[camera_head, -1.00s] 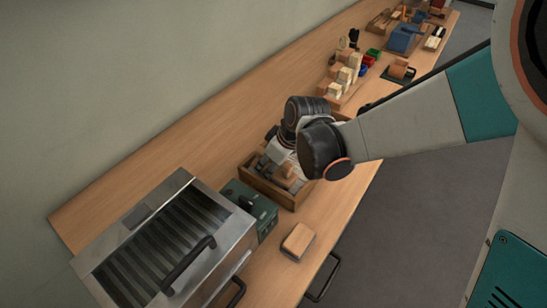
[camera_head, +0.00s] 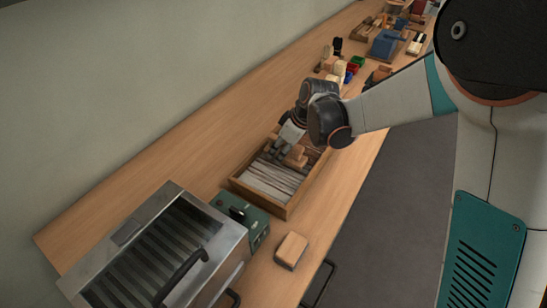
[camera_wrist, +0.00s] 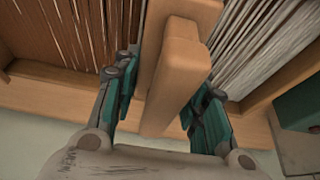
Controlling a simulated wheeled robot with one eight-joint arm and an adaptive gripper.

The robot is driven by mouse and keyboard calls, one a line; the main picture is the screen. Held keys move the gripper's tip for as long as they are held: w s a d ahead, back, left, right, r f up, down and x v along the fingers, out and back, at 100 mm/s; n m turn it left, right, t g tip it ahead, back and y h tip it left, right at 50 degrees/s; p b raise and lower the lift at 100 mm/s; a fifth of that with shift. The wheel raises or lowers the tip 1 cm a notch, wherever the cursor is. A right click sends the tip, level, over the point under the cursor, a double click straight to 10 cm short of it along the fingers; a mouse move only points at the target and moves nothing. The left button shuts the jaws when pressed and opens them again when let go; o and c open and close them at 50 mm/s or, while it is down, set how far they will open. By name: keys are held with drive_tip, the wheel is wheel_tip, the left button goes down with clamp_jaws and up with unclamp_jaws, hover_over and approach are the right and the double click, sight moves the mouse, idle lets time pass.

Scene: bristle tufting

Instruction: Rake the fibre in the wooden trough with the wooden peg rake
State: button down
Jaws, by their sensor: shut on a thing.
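The wooden trough (camera_head: 258,200) lies on the bench in the head view; its wooden rim also shows in the wrist view (camera_wrist: 50,85). Pale grey fibre (camera_head: 268,180) lies in strands in its near part. My gripper (camera_head: 288,150) is over the far part of the trough. It is shut on the wooden peg rake (camera_wrist: 172,82), with one finger on each side of the wood. The rake's pegs are hidden, so I cannot tell whether they touch the fibre.
A green box (camera_head: 252,222) stands close to the trough's near end, beside a slatted metal unit (camera_head: 165,245). A wooden block (camera_head: 292,250) lies near the front edge. Coloured bins (camera_head: 354,65) and other items stand farther along. The bench behind the trough is clear.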

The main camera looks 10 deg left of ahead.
drive_tip(key=w+d, duration=0.2)
drive_tip(key=w, duration=0.3)
drive_tip(key=w+d, duration=0.2)
drive_tip(key=w, duration=0.3)
drive_tip(key=w+d, duration=0.2)
drive_tip(key=w, duration=0.3)
drive_tip(key=shift+w+d, duration=0.15)
drive_tip(key=shift+w+r, duration=0.1)
drive_tip(key=shift+w+d, duration=0.1)
drive_tip(key=shift+w+d+r+p, duration=0.15)
drive_tip(key=shift+w+p, duration=0.15)
drive_tip(key=s+a, duration=0.3)
drive_tip(key=s, duration=0.5)
drive_tip(key=s+a, duration=0.4)
drive_tip(key=s, duration=0.5)
drive_tip(key=s+a+b, duration=0.1)
drive_tip(key=s+a, duration=0.3)
drive_tip(key=s, duration=0.5)
drive_tip(key=shift+s+f, duration=0.15)
drive_tip(key=shift+f, duration=0.05)
drive_tip(key=shift+s+a, duration=0.1)
drive_tip(key=shift+s, duration=0.4)
